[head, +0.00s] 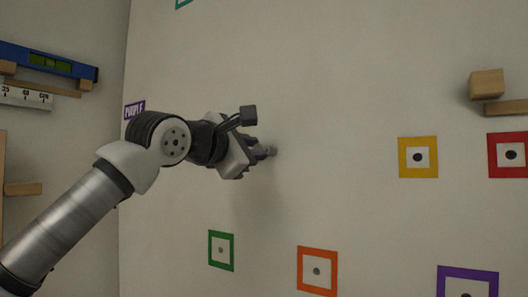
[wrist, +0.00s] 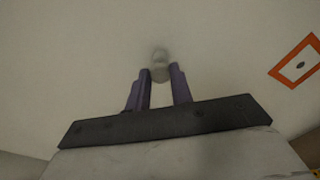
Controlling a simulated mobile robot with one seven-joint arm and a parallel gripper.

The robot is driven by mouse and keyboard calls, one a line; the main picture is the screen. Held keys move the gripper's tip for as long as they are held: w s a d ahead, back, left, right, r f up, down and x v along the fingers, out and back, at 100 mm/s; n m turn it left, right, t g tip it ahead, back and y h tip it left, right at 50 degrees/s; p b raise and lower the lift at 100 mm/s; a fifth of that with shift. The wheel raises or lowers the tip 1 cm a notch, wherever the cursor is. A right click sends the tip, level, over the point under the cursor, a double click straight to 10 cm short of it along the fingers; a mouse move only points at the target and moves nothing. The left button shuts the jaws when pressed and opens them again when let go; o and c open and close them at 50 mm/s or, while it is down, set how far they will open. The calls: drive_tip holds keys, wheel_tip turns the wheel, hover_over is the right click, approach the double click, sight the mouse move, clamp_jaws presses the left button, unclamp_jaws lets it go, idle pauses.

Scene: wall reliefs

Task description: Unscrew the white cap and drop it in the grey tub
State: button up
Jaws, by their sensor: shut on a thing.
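My gripper (head: 258,153) is at the pale wall near the middle of the head view, its fingers pointing at the wall. It is shut on a small pale, round thing, which looks like the white cap (wrist: 160,74). In the wrist view the two purplish fingers of my gripper (wrist: 161,73) stand on either side of it. A greyish round part shows just beyond it, against the wall. In the head view the cap (head: 271,151) shows only as a small greyish bit at the fingertips. The grey tub is in neither view.
Coloured square frames with dark centres are on the wall: yellow (head: 418,157), red (head: 511,155), green (head: 221,250), orange (head: 317,271) and purple (head: 467,283). A wooden block (head: 487,84) juts out at upper right. A blue level (head: 47,62) is on the left wall.

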drive_tip(key=shift+s, duration=0.1)
idle(0.3)
drive_tip(key=shift+b+v, duration=0.35)
drive_tip(key=shift+v, duration=1.45)
drive_tip(key=shift+s+a, duration=0.15)
drive_tip(key=shift+a, duration=0.05)
drive_tip(key=shift+v, duration=0.8)
drive_tip(key=shift+f, duration=0.1)
